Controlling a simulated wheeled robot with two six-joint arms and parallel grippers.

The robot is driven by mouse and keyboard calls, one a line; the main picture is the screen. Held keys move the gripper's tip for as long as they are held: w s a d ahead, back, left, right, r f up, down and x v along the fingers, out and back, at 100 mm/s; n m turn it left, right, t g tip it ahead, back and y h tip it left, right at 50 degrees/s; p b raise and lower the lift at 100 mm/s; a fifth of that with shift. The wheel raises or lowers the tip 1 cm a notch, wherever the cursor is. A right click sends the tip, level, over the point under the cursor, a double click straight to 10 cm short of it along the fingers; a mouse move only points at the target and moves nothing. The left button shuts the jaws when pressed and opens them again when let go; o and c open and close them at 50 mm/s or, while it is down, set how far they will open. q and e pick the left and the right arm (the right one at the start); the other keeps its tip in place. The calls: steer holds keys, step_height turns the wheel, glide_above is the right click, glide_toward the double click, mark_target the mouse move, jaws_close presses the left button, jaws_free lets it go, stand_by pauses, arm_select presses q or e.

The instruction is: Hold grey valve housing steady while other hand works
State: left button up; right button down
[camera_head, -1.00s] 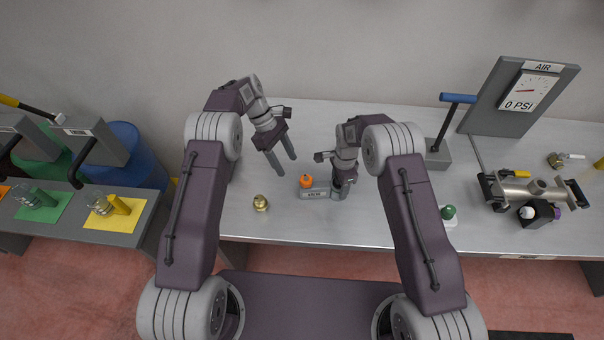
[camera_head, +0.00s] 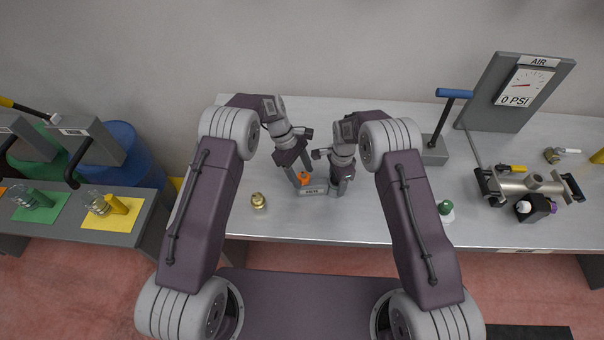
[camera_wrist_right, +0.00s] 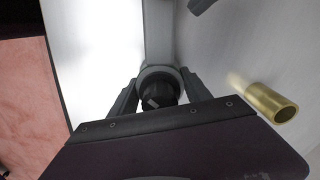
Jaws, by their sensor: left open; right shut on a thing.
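The grey valve housing (camera_head: 313,191) is a low labelled block lying on the bench between my two grippers. An orange part (camera_head: 304,178) sits at its left end. My right gripper (camera_head: 343,186) comes down on the housing's right end. In the right wrist view its fingers (camera_wrist_right: 156,96) close on either side of a round grey end with a dark centre, and the grey housing bar (camera_wrist_right: 158,35) runs away from it. My left gripper (camera_head: 304,180) is open, with its fingertips at the orange part. Whether they touch it cannot be told.
A brass fitting (camera_head: 258,201) stands on the bench left of the housing. A green-topped item (camera_head: 445,208) stands to the right. Farther right are a lever pump (camera_head: 436,150), a gauge panel (camera_head: 520,90) and a metal pipe assembly (camera_head: 530,187). The bench front (camera_head: 340,228) is clear.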

arm_select(q)
steer(key=shift+f, duration=0.2)
jaws_close()
steer(key=shift+m, duration=0.3)
steer(key=m+g+y, duration=0.1)
steer(key=m, duration=0.3)
steer(key=shift+w+d, duration=0.1)
steer(key=shift+d, duration=0.05)
steer(key=shift+m+g+y, duration=0.5)
steer(key=shift+m, duration=0.9)
